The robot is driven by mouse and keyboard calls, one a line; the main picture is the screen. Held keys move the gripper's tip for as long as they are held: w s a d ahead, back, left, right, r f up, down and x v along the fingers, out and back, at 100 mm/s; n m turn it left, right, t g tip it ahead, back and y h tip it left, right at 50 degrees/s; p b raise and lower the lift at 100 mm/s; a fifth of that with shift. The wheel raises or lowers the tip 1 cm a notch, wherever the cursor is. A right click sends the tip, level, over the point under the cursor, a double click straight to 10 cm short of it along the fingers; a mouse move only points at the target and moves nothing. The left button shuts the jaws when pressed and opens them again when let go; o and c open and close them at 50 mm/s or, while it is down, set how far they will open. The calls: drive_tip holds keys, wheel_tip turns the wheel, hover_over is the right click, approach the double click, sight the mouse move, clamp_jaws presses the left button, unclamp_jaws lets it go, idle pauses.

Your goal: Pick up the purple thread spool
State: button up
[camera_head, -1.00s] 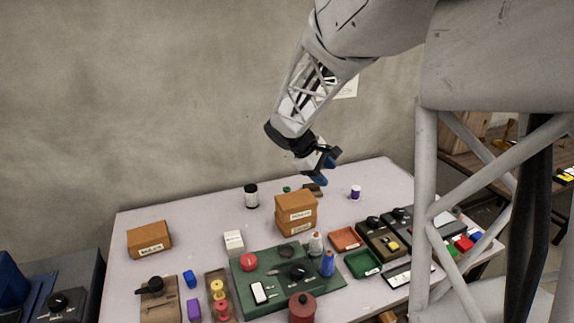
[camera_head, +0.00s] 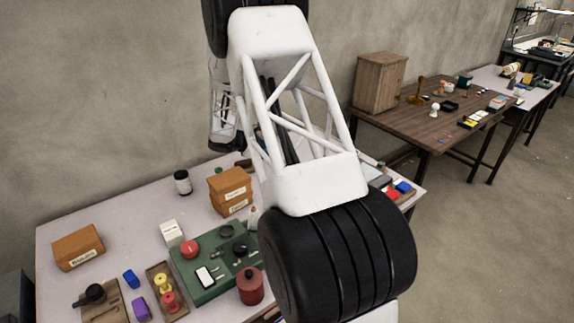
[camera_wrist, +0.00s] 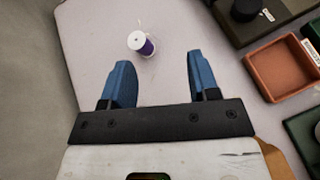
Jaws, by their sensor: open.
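The purple thread spool (camera_wrist: 148,47) stands on the pale table in the wrist view, with its white top end toward the camera. My gripper (camera_wrist: 158,64) is open, its two blue fingers wide apart with nothing between them. The spool is beyond the fingertips, nearer the left finger, and apart from both. In the head view my own arm covers the area of the spool, so it is hidden there. My fingers are also hidden in that view.
An orange-brown tray (camera_wrist: 258,72) and a dark case (camera_wrist: 224,22) lie right of the spool. Stacked cardboard boxes (camera_head: 230,190), a dark bottle (camera_head: 182,183) and a green mat (camera_head: 192,279) with several items share the table. Bare tabletop surrounds the spool.

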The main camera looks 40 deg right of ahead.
drive_tip(key=w+d+f+n, duration=0.1)
drive_tip(key=d+f, duration=0.1)
drive_tip(key=f, duration=0.1)
drive_tip(key=w+d+f+n+h, duration=0.1)
drive_tip(key=w+d+f, duration=0.1)
drive_tip(key=f, duration=0.1)
drive_tip(key=w+d+f+h, duration=0.1)
drive_tip(key=w+d+f, duration=0.1)
drive_tip(key=f, duration=0.1)
drive_tip(key=shift+f+n, duration=0.1)
drive_tip(key=shift+n, duration=0.3)
drive_tip(key=shift+x, duration=1.3)
drive_tip(key=shift+x, duration=2.55)
drive_tip(key=shift+f, duration=0.1)
drive_tip(key=shift+c, duration=0.3)
